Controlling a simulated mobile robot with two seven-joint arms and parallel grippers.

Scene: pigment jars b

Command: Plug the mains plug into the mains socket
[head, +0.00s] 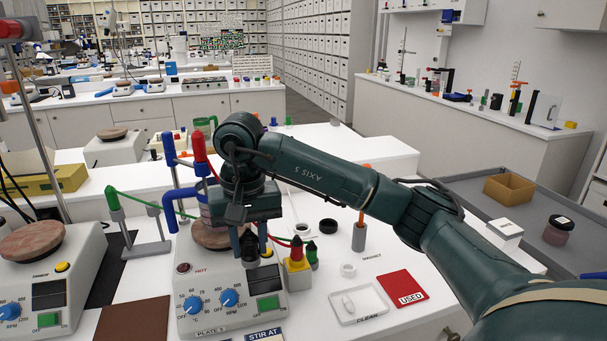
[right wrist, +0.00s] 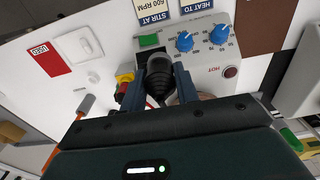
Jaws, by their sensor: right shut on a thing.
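My right gripper (head: 250,248) is shut on a black ribbed piece, which I take to be the mains plug (right wrist: 158,80). In the right wrist view it sits between the two blue-grey fingers (right wrist: 158,92), with a greyish end pointing toward the hotplate front. I cannot make out the mains socket for certain in either view. My left gripper is not in view.
A yellow block with a red top (head: 297,272) and a green piece (head: 312,260) stand just right of the gripper. A brown mat (head: 132,320) is left.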

